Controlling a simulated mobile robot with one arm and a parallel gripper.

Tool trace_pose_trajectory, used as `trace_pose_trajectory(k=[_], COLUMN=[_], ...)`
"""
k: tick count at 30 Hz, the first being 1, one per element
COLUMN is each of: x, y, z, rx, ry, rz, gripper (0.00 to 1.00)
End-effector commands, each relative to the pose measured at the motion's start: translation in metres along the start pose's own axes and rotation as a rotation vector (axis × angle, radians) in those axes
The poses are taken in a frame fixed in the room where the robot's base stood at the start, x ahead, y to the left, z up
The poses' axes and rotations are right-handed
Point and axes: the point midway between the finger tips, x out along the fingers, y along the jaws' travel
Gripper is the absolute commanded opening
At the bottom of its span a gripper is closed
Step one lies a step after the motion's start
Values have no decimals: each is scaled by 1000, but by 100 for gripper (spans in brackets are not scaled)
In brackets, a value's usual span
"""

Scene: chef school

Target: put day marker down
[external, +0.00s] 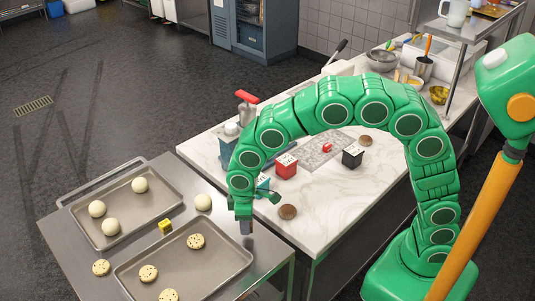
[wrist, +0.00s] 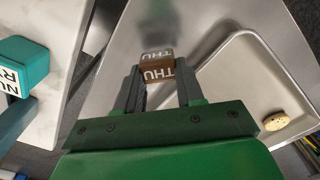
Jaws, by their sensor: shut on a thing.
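The day marker is a small brown block (wrist: 157,72) with white THU lettering, seen in the wrist view. My gripper (wrist: 160,88) is shut on it, with a finger on each side. In the external view my gripper (external: 246,227) points down over the right edge of the steel table (external: 215,226), beside the marble counter. The marker is hard to make out there. A pale THU image lies just beyond the block in the wrist view, like a reflection in the steel. I cannot tell whether the block touches the steel.
Two baking trays (external: 107,215) (external: 128,268) hold dough balls and cookies. A small yellow block (external: 165,226) and a loose dough ball (external: 203,202) sit near them. The marble counter (external: 330,205) holds a teal cube (wrist: 20,66), a red cube (external: 286,166) and a black cube (external: 352,156).

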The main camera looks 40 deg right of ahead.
Motion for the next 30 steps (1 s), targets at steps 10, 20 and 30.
trace_pose_trajectory(k=[10,20,30], x=[31,33,33], y=[0,0,0], z=[0,0,1], rx=[0,0,0], ry=[-2,-1,-2], rz=[0,0,0], gripper=[9,45,63])
